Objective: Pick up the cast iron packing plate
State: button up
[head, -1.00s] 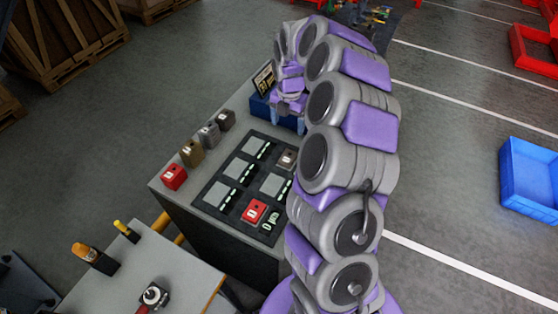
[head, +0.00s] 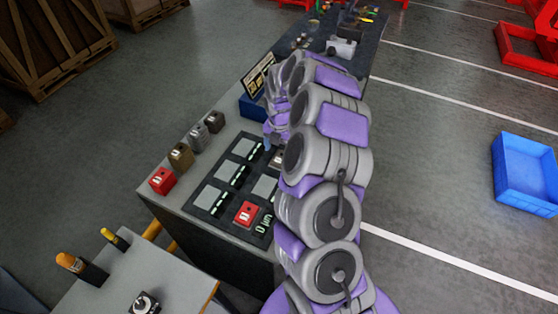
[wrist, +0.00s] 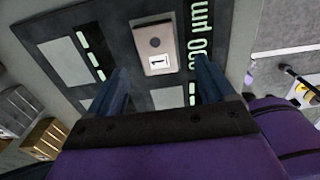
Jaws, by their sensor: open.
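A grey-brown block marked 1 (wrist: 155,45) lies on the dark panel (wrist: 105,15) in the wrist view, ahead of and between my fingers. My gripper (wrist: 163,85) is open and empty, with a finger on each side of the view; the block is not between the tips. In the head view my gripper (head: 268,140) is over the panel's far right part, and my arm hides most of that block. Dark grey (head: 215,121), grey (head: 198,137), brown (head: 181,155) and red (head: 162,180) blocks line the bench's left edge. Which block is the cast iron plate cannot be told.
Another red block (head: 246,213) sits on the panel's near part. A blue holder (head: 252,105) with a sign stands behind the panel. A nearer bench (head: 150,285) carries orange-handled tools. A blue crate (head: 525,172) is on the floor at right.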

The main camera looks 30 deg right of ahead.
aim_at(280, 157)
jog(key=f, duration=0.1)
jog(key=f+b, duration=0.1)
jog(key=f, duration=0.2)
jog(key=shift+w+d+f, duration=0.3)
jog(key=shift+d+f, duration=0.05)
jog(key=shift+f, duration=0.2)
jog(key=shift+a+r, duration=0.1)
jog(key=shift+a, duration=0.1)
jog(key=shift+c, duration=0.5)
jog(key=shift+d, duration=0.1)
jog(key=c, duration=1.4)
jog(key=shift+r, duration=0.1)
jog(key=shift+r+p, duration=0.35)
jog(key=shift+r, duration=1.2)
jog(key=shift+s+r, duration=0.1)
jog(key=shift+r, duration=0.2)
jog(key=s+p, duration=0.1)
jog(key=s, duration=0.4)
jog(key=s+a, duration=0.1)
jog(key=s, duration=0.4)
jog(key=s+a+r+p, duration=0.1)
jog(key=s, duration=0.4)
jog(key=shift+s+p, duration=0.3)
jog(key=shift+p, duration=0.05)
